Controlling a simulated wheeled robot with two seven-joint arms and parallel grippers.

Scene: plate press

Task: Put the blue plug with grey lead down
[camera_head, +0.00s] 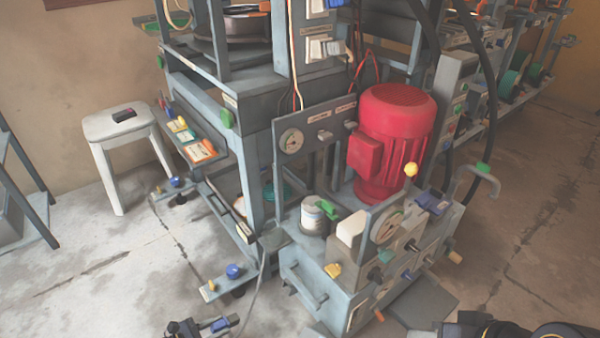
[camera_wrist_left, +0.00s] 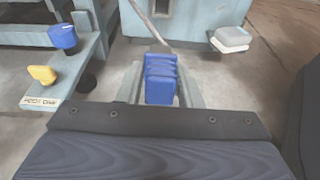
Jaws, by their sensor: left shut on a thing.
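The blue plug (camera_wrist_left: 161,80) sits between the two grey fingers of my left gripper (camera_wrist_left: 160,92), which is shut on it, in the left wrist view. Its grey lead (camera_wrist_left: 147,25) runs from the plug's far end toward the grey machine base. In the head view my left gripper (camera_head: 208,329) is low at the bottom edge, with the blue plug (camera_head: 223,323) at its right. The grey lead (camera_head: 258,285) rises from there toward the machine. The plug appears held above the floor, though its height is hard to judge.
A grey bracket (camera_head: 222,288) with blue and yellow knobs juts out just beyond my left gripper. The grey machine base (camera_head: 318,290), carrying a red motor (camera_head: 396,130), stands to the right. A white stool (camera_head: 118,125) stands at the back left. The left floor is mostly clear.

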